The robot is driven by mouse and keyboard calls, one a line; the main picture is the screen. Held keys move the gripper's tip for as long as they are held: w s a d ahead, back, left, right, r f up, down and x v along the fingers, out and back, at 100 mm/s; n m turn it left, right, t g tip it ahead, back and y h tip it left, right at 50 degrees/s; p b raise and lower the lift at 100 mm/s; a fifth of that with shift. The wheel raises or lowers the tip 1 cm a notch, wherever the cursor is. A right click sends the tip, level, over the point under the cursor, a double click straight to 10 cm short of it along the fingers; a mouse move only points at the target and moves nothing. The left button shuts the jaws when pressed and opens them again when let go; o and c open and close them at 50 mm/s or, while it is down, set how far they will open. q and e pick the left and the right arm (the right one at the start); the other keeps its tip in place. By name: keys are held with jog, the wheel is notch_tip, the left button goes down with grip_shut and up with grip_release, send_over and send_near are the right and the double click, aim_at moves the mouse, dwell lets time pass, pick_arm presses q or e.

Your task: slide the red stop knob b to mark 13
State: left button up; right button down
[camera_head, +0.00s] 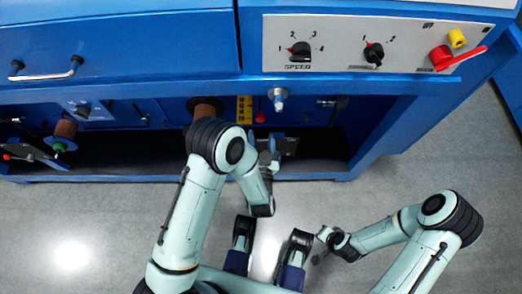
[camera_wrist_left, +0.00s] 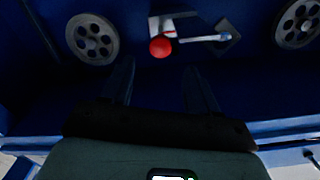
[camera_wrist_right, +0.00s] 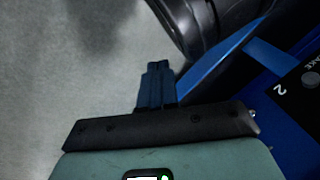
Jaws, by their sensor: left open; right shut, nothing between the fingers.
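The red stop knob (camera_head: 260,117) sits inside the blue machine's open bay, just right of a yellow strip with marks (camera_head: 244,108). In the left wrist view the round red knob (camera_wrist_left: 160,46) is on a pale bracket, beyond and between my fingertips. My left gripper (camera_wrist_left: 160,78) is open with nothing between its fingers, apart from the knob. In the head view my left gripper (camera_head: 270,147) is at the bay, partly hidden by its arm. My right gripper (camera_wrist_right: 157,72) is shut and empty over the grey floor. The marks are too small to read.
Grey pulley wheels stand left (camera_wrist_left: 92,38) and right (camera_wrist_left: 298,24) of the knob, and a metal lever (camera_wrist_left: 205,38) is beside it. A panel with dials (camera_head: 370,45) and a red handle (camera_head: 455,57) is above the bay.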

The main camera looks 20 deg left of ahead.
pick_arm(q)
jog(key=v, duration=0.5)
jog(key=shift+s, duration=0.2)
pick_arm(e)
jog(key=shift+w+a+r, duration=0.15)
jog(key=shift+w+r, duration=0.6)
jog(key=shift+w, duration=0.05)
pick_arm(q)
jog(key=shift+f, duration=0.1)
